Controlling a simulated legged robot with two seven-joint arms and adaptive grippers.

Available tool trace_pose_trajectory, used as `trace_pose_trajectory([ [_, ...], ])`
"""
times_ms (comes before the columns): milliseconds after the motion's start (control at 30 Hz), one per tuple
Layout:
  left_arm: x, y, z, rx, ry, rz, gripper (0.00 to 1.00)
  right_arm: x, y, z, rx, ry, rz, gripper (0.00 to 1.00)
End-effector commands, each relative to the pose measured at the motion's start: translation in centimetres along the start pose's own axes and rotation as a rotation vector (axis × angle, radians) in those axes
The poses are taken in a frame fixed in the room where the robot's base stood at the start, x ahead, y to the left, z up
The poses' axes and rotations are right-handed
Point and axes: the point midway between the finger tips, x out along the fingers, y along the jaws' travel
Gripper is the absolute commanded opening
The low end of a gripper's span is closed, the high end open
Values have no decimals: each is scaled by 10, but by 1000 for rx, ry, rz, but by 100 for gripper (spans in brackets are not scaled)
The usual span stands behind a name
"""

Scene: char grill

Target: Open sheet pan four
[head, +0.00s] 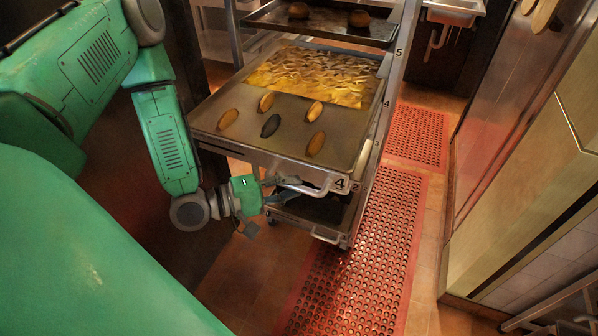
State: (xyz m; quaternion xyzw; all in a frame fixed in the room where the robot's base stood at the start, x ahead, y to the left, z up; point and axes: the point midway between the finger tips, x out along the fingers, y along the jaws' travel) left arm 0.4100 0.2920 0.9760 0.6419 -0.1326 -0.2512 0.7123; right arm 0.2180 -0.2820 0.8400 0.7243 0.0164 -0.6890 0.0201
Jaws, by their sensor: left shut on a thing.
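Sheet pan four (282,149) is a grey metal pan in a wheeled rack, marked with a "4" on its front right corner. It sticks out of the rack toward me. Several oval buns, one of them dark, lie on its near part, and a golden layer (318,74) covers its far part. My left gripper (290,188) is at the pan's front edge, shut on the pan's handle (315,189). Its fingertips are small and partly hidden by the handle. My right gripper is not in view.
Another pan (322,22) with buns sits above in the rack (387,75), marked "5". A lower pan shows beneath pan four. Red perforated mats (362,262) cover the tiled floor. A wall with panels (530,140) stands at the right, and a sink (455,10) is at the back.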

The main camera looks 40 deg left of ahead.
Motion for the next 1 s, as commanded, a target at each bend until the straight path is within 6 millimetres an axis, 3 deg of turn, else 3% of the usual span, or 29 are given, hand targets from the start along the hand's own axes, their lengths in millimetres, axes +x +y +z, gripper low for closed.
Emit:
trace_pose_trajectory([
  [133, -11, -9, 5, 0, 8, -22, 0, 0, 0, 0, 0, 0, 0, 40],
  [567, -12, -10, 6, 2, 9, -23, 0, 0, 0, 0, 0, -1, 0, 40],
  [600, -12, -10, 6, 2, 9, -23, 21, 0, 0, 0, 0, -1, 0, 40],
  [633, -12, -10, 6, 2, 9, -22, 32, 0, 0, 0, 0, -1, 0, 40],
  [1000, -14, -6, 8, 3, 6, -10, 34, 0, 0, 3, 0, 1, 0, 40],
])
